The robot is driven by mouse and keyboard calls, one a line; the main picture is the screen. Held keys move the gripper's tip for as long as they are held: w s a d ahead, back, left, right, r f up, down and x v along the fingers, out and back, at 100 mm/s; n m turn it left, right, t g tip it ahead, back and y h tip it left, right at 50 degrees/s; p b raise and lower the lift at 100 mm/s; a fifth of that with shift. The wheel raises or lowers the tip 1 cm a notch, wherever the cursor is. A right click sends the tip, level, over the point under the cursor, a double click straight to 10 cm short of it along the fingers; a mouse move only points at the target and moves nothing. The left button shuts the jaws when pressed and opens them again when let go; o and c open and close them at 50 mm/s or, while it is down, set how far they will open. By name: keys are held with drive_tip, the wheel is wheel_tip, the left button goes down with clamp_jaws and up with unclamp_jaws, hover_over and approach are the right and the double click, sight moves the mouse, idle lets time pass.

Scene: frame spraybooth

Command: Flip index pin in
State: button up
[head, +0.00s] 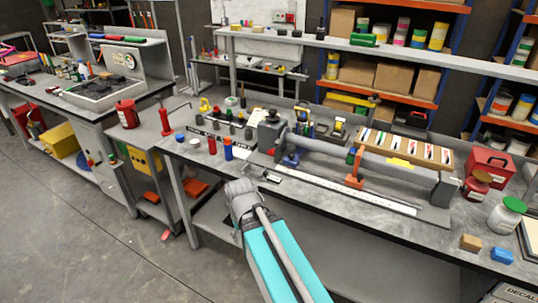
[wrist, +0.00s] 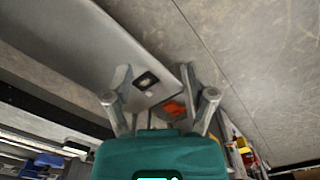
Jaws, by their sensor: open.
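My gripper (wrist: 154,78) is open and empty, with its two fingers spread in the wrist view. In the head view my gripper (head: 262,180) is at the front edge of the grey workbench (head: 330,205). A small dark square piece with a pale centre (wrist: 147,80) shows between the fingers; whether they touch it I cannot tell. The frame fixture lies along the bench, with a grey headstock (head: 270,131), a long grey tube (head: 400,170), a blue support (head: 291,158) and an orange clamp (head: 355,170). I cannot make out the index pin for certain.
A red can (head: 212,146), a blue can (head: 228,149) and several small dark parts stand left of the fixture. A white jar (head: 506,215) and a red toolbox (head: 488,166) stand at the right. The floor (head: 100,215) in front is mostly clear.

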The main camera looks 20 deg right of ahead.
drive_tip(key=shift+w+d+r+n, duration=0.15)
drive_tip(key=shift+w+n, duration=0.15)
drive_tip(key=c, duration=0.4)
drive_tip(key=shift+w+d+r+n+h+p, duration=0.3)
drive_tip(key=shift+w+d+n+p, duration=0.1)
drive_tip(key=shift+w+n, duration=0.2)
clamp_jaws()
drive_tip(key=w+d+r+n+t+h+p, duration=0.2)
drive_tip(key=w+r+n, duration=0.4)
drive_tip(key=w+n, duration=0.3)
drive_tip(key=w+d+r+n+t+h+p, duration=0.3)
drive_tip(key=w+n, duration=0.6)
drive_tip(key=n, duration=0.5)
drive_tip(key=shift+w+d+r+h+p, duration=0.35)
drive_tip(key=shift+d+r+h+p, duration=0.8)
drive_tip(key=shift+d+r, duration=0.9)
drive_tip(key=shift+a+r, duration=0.15)
